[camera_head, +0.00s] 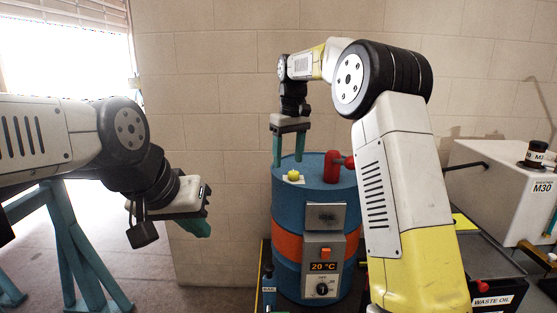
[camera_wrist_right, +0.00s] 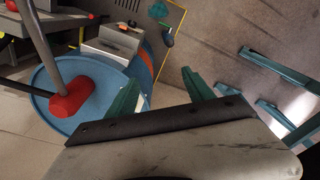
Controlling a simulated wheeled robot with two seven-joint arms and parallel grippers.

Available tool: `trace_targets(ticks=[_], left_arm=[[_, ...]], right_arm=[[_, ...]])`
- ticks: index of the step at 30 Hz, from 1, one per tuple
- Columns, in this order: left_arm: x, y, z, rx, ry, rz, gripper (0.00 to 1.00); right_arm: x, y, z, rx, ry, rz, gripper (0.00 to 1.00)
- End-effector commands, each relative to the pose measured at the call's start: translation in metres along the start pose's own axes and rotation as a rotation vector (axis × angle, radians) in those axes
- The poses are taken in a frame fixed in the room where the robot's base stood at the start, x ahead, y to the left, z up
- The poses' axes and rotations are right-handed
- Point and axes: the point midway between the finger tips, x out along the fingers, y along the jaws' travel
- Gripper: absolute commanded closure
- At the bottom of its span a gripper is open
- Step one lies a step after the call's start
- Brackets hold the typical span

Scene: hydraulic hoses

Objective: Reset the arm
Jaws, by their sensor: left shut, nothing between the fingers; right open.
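My right gripper (camera_head: 288,156) is open with nothing between its fingers. It hangs fingers-down over the left part of the blue drum (camera_head: 285,225), near a small yellow knob (camera_head: 293,175) on the drum top. In the right wrist view the open fingers (camera_wrist_right: 162,85) show past the drum's edge, and the blue drum top (camera_wrist_right: 52,83) lies to their left. The yellow knob does not show there. My left gripper (camera_head: 200,229) is shut and empty, out in the open at the left of the drum, pointing down and right.
A red fitting (camera_head: 334,166) stands on the drum top; it also shows in the right wrist view (camera_wrist_right: 72,100). A heater control box (camera_head: 322,268) reading 20 °C is on the drum's front. A white M30 tank (camera_head: 500,190) stands right. Teal stands (camera_head: 85,260) are at left.

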Motion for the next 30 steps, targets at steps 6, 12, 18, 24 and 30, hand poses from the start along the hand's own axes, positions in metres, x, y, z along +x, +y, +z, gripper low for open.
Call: trace_targets(ticks=[6, 12, 18, 24, 30], left_arm=[[0.000, 0.000, 0.000, 0.000, 0.000, 0.000, 1.00], [0.000, 0.000, 0.000, 0.000, 0.000, 0.000, 1.00], [0.000, 0.000, 0.000, 0.000, 0.000, 0.000, 1.00], [0.000, 0.000, 0.000, 0.000, 0.000, 0.000, 1.00], [0.000, 0.000, 0.000, 0.000, 0.000, 0.000, 1.00]], right_arm=[[-0.031, 0.002, 0.043, 0.070, 0.069, 0.002, 0.39], [-0.061, -0.007, 0.113, 0.177, 0.172, 0.002, 0.39], [-0.069, -0.029, 0.193, 0.296, 0.288, 0.005, 0.39], [-0.052, -0.059, 0.269, 0.413, 0.398, 0.009, 0.39], [-0.024, -0.085, 0.317, 0.502, 0.480, 0.013, 0.39]])
